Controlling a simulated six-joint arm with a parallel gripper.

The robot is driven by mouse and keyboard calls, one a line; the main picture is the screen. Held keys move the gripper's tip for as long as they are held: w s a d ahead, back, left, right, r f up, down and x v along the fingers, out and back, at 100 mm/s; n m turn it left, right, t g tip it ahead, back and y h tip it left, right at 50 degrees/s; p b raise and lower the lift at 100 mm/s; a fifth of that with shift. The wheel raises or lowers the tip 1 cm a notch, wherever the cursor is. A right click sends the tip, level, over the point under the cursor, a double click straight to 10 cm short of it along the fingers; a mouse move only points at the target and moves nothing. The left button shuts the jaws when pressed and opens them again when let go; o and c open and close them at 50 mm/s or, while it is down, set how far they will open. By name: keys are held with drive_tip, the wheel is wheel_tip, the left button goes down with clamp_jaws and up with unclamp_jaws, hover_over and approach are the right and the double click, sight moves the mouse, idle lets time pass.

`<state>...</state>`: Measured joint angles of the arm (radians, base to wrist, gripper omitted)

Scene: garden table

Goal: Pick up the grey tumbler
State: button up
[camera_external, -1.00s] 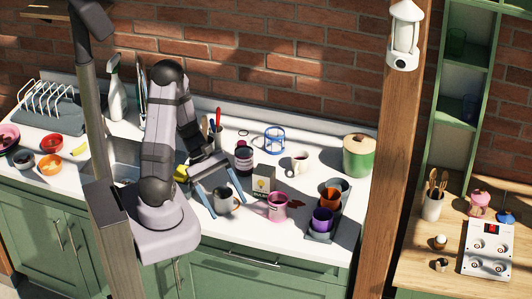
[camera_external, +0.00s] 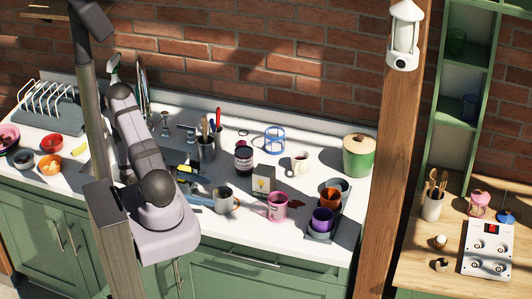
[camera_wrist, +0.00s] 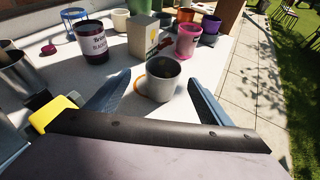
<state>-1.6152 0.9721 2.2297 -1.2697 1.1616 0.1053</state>
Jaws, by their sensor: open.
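A grey tumbler (camera_external: 342,185) without a visible handle stands at the back of the dark tray (camera_external: 318,237) on the right, partly hidden behind an orange cup (camera_external: 330,196). A pale grey mug (camera_external: 226,201) with an orange handle stands upright near the counter's front edge. In the wrist view this mug (camera_wrist: 161,82) is straight ahead, around the gap between the fingertips. My gripper (camera_external: 211,194) is low, just left of the mug, pointing right. In the wrist view my gripper (camera_wrist: 159,77) is open, with a blue finger on each side.
A carton (camera_external: 263,181), a pink mug (camera_external: 277,207) and a dark jar (camera_external: 243,160) stand beyond the grey mug. A purple cup (camera_external: 321,220) is in the tray. A utensil holder (camera_external: 206,148) is behind my gripper. The counter's front edge is close.

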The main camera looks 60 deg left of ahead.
sight(223, 195)
drive_tip(key=shift+d+b+x, duration=0.2)
drive_tip(key=shift+b+x, duration=0.85)
drive_tip(key=shift+x, duration=2.35)
drive_tip(key=c, duration=1.1)
